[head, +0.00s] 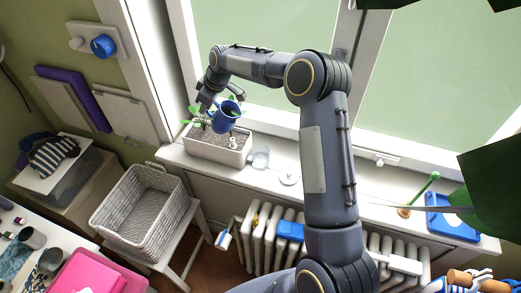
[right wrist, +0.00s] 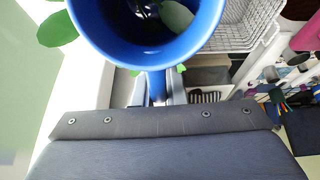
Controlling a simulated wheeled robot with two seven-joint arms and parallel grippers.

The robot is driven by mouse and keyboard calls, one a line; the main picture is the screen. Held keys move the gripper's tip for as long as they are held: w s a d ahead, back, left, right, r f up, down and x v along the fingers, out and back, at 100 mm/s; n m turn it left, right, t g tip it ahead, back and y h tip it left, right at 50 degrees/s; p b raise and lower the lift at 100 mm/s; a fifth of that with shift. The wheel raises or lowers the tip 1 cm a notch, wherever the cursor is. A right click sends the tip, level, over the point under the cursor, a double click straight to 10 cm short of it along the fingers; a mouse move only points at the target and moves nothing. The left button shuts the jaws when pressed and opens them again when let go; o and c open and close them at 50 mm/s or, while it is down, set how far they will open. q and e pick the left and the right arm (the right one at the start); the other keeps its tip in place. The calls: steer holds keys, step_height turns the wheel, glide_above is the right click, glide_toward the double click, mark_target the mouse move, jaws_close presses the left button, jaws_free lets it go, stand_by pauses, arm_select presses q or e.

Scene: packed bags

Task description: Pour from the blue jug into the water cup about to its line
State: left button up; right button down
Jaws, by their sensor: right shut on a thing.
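The blue jug (head: 226,118) is held above the white planter at the windowsill's left end. My right gripper (head: 207,106) is shut on the jug's handle (right wrist: 157,86). A small clear cup (head: 260,157), which looks like the water cup, stands on the sill just right of the planter, apart from the jug. Its line is too small to see. My left gripper is not in view.
The white planter (head: 205,151) holds soil and a green plant, partly behind the jug. A white round lid-like thing (head: 289,179) lies on the sill. A blue tray (head: 451,224) is at the right. A white basket (head: 140,205) stands below left. Window glass is behind.

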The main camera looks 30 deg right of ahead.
steer(key=shift+w+a+f+g+h, duration=0.3)
steer(key=shift+w+f+g+h, duration=0.35)
steer(key=shift+g, duration=0.25)
steer(key=shift+w+a+f+g+h, duration=0.3)
steer(key=shift+w+f+g+h, duration=0.15)
steer(key=shift+f+g+h, duration=0.35)
steer(key=shift+r, duration=0.15)
steer(key=shift+g+h, duration=0.25)
steer(key=shift+g, duration=0.15)
